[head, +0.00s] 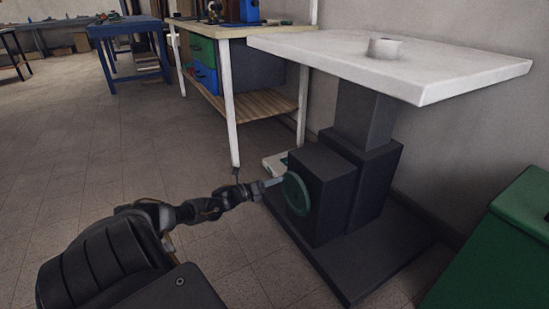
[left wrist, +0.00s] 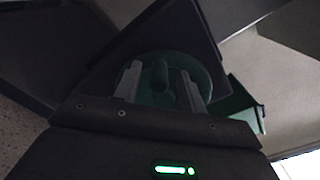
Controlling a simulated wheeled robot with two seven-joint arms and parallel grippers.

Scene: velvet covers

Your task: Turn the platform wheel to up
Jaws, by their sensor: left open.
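The platform (head: 450,68) is a white slab on a dark grey column (head: 362,112) with a dark base (head: 375,255). The green wheel (head: 297,194) is mounted on the left face of a dark box (head: 325,190) at the column. My left gripper (head: 278,181) reaches in from the left and its tips are at the wheel. In the left wrist view the open fingers (left wrist: 160,85) stand on either side of a green knob (left wrist: 160,72) on the wheel (left wrist: 203,76). Whether they touch the knob I cannot tell. My right gripper is not in view.
A green box (head: 505,245) is at the lower right. A workbench (head: 240,30) with a wooden lower shelf (head: 255,102) and a blue table (head: 128,27) stand behind. The floor at left is clear.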

